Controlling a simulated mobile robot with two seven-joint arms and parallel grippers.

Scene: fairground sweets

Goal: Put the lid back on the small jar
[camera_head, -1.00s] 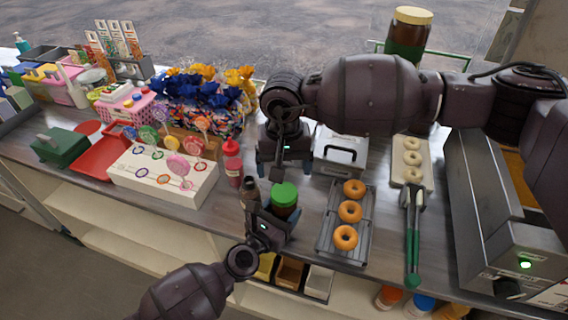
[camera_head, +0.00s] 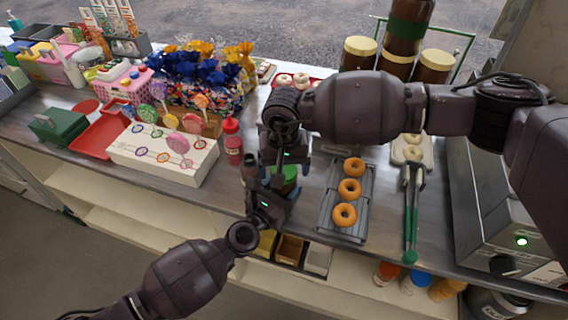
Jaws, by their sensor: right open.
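The small jar stands on the counter, mostly hidden now behind my two grippers. Its green lid (camera_head: 286,174) shows in part, level on top of the jar. My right gripper (camera_head: 283,164) is open, pointing down right over the lid and covering part of it. I cannot tell whether its fingers touch the lid. My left gripper (camera_head: 268,198) reaches in from the front at the jar's body. Its fingertips are too covered to show whether they grip the jar.
A white lollipop stand (camera_head: 187,167) is further left.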

